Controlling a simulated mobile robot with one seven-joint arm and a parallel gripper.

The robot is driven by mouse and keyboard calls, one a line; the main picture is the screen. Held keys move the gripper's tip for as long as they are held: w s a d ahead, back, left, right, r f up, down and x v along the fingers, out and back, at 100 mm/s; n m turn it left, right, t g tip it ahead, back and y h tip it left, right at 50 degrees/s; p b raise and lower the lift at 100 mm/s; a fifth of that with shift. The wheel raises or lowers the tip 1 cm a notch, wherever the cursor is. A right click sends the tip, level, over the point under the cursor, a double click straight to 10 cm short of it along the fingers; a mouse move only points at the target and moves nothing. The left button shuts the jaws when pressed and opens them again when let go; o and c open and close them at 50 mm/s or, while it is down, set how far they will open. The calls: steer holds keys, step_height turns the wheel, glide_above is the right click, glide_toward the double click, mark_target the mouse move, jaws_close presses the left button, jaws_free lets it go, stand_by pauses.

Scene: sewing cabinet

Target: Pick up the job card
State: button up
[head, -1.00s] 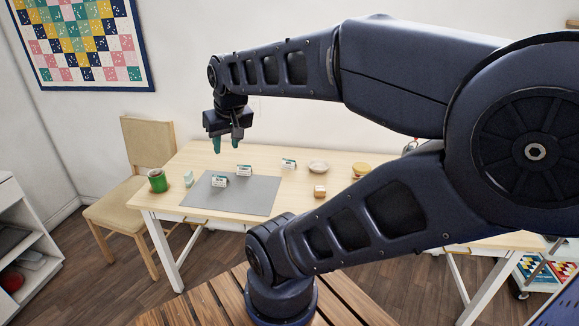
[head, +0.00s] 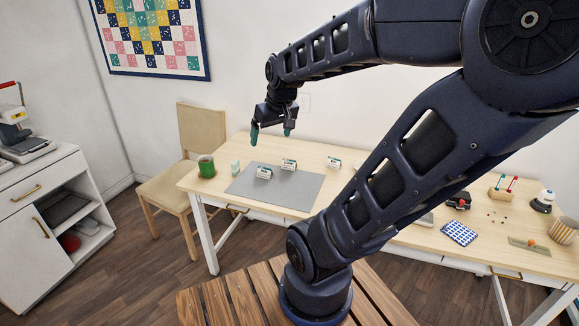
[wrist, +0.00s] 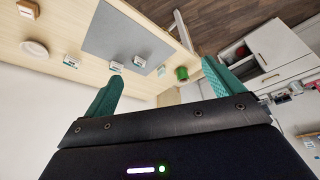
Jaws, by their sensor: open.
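Several small white cards with teal print stand on and by the grey mat; their print is too small to read, so I cannot tell which is the job card. In the head view one card (head: 264,172) is on the mat, another (head: 289,164) at its back edge, and a third (head: 333,162) on bare table to the right. Cards also show in the wrist view, one (wrist: 139,61) by the mat edge and one (wrist: 71,61) apart. My gripper (head: 271,131) is open and empty, well above the table's back edge. Its teal fingers frame the wrist view (wrist: 161,78).
The grey mat (head: 250,185) lies on the wooden table (head: 223,170). A green mug (head: 206,166) and a small pale box (head: 235,168) stand left of it. A chair (head: 200,130) is at the table's left end. My arm hides the table's middle.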

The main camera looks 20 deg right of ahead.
steer(key=w+d+f+n, duration=0.2)
steer(key=w+f+n, duration=0.1)
steer(key=w+f, duration=0.75)
steer(key=n+t+h, duration=0.1)
steer(key=n+h, duration=0.7)
steer(key=n, duration=0.6)
glide_toward(289, 162)
steer(key=s+f, duration=0.1)
steer(key=s, duration=0.1)
steer(key=s+a, duration=0.1)
steer(key=s, duration=0.2)
steer(key=s+a+f, duration=0.1)
steer(key=s, duration=0.2)
steer(key=shift+a+f, duration=0.15)
steer(key=shift+f, duration=0.2)
steer(key=w+n, duration=0.1)
steer(key=w+d+n+t+h, duration=0.1)
steer(key=n, duration=0.1)
steer(key=w+d+n+t, duration=0.1)
steer(key=shift+f+n+h, duration=0.2)
steer(key=shift+n+h, duration=0.1)
steer(key=w+n+t, duration=0.1)
steer(key=n, duration=0.1)
steer(key=w+n+t, duration=0.1)
steer(key=shift+w+r+n, duration=0.35)
steer(key=shift+w+n, duration=0.05)
steer(key=shift+x, duration=5.4)
steer(key=shift+a, duration=0.1)
